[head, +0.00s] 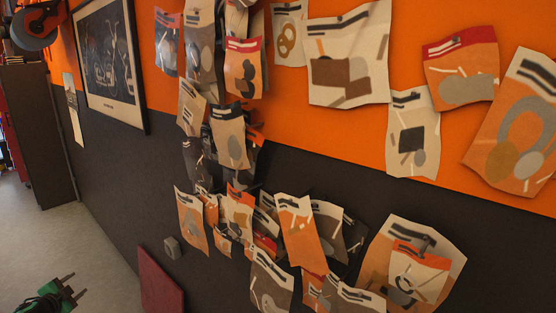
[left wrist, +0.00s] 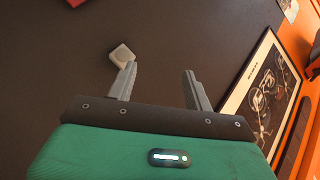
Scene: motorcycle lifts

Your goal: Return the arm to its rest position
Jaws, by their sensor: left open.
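My left gripper (head: 74,285) is at the lower left of the head view, with a green body and dark fingers. In the left wrist view the two grey fingers (left wrist: 160,70) stand apart with nothing between them. A small light grey box (head: 172,248) is on the dark lower wall, to the right of the gripper and apart from it in the head view. The box also shows in the left wrist view (left wrist: 122,55), just beyond the tip of the left finger. My right gripper is in neither view.
Many paper packets (head: 240,215) hang on the orange and dark wall. A framed motorcycle picture (head: 110,65) hangs at the left. A dark red panel (head: 160,283) stands below the grey box. A brown cabinet (head: 40,130) is at far left, with bare grey floor (head: 85,245) before it.

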